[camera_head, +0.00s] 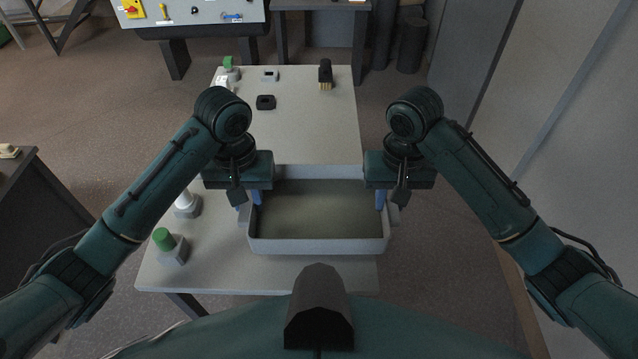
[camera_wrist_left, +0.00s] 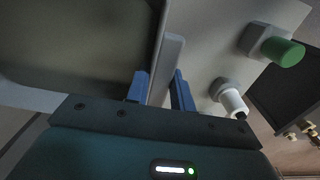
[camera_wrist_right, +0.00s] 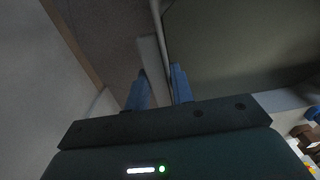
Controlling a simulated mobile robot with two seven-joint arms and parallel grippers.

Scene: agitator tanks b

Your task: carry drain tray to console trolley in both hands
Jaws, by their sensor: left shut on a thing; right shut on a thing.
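The drain tray (camera_head: 318,246) is a shallow grey open box with a darker, empty-looking floor, directly in front of me in the head view. My left gripper (camera_head: 250,197) is shut on the tray's left handle; in the left wrist view the grey handle (camera_wrist_left: 172,62) stands between the blue fingers. My right gripper (camera_head: 387,200) is shut on the right handle (camera_wrist_right: 150,58), seen between the fingers in the right wrist view. The tray looks level over a light-topped table (camera_head: 310,130). I cannot tell whether it touches the top. I cannot tell which furniture is the console trolley.
A green-capped block (camera_head: 170,247) and a white-topped fitting (camera_head: 186,203) stand left of the tray. Several small parts, including a black brush-like piece (camera_head: 325,75), lie at the table's far end. A control panel (camera_head: 195,15) stands behind.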

